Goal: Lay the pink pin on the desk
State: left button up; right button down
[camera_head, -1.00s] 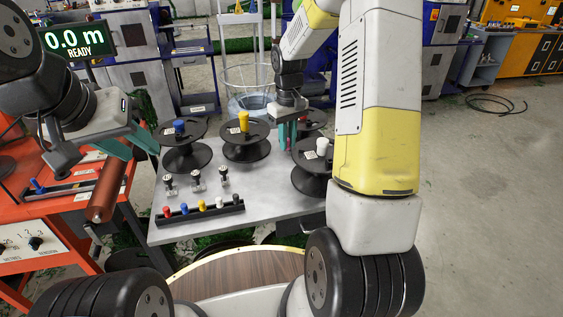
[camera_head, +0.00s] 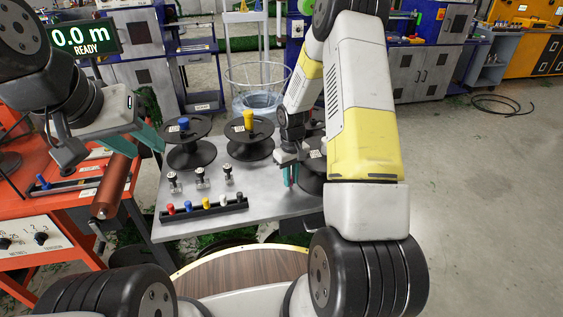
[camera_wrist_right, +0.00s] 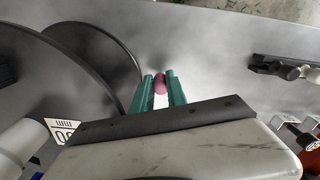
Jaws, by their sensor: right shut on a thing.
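The pink pin (camera_wrist_right: 160,84) is between the two teal fingers of my right gripper (camera_wrist_right: 161,88) in the right wrist view, with the grey desk (camera_wrist_right: 215,60) below it. My right gripper is shut on it. In the head view my right gripper (camera_head: 290,175) is low over the right part of the desk (camera_head: 265,210), in front of the spools; the pin cannot be made out there. Whether the pin touches the desk is unclear. My left gripper (camera_head: 150,138) has teal fingers and is above the orange bench at left; its opening is not clear.
Black spools with a blue peg (camera_head: 184,124) and a yellow peg (camera_head: 249,120) stand at the back of the desk. A spool (camera_head: 313,180) is right beside my right gripper. A black rack (camera_head: 205,208) of coloured pegs and several small metal fittings (camera_head: 201,177) are to the left.

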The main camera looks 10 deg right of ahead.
jog(key=c, duration=1.6)
grip_release()
notch_tip(320, 180, up, 19)
jog(key=s+t, duration=0.1)
jog(key=s, duration=0.2)
jog(key=s+a+r+m+t+y, duration=0.1)
jog(key=s+a+r+t, duration=0.1)
jog(key=s+r, duration=0.6)
jog(key=s+a+r+m+t+y, duration=0.1)
jog(key=s+a+r+m+t, duration=0.1)
jog(key=s+r, duration=0.6)
jog(key=s+t, duration=0.1)
jog(key=s, duration=0.4)
jog(key=shift+a+r, duration=0.2)
jog(key=shift+r, duration=0.15)
jog(key=shift+s, duration=0.1)
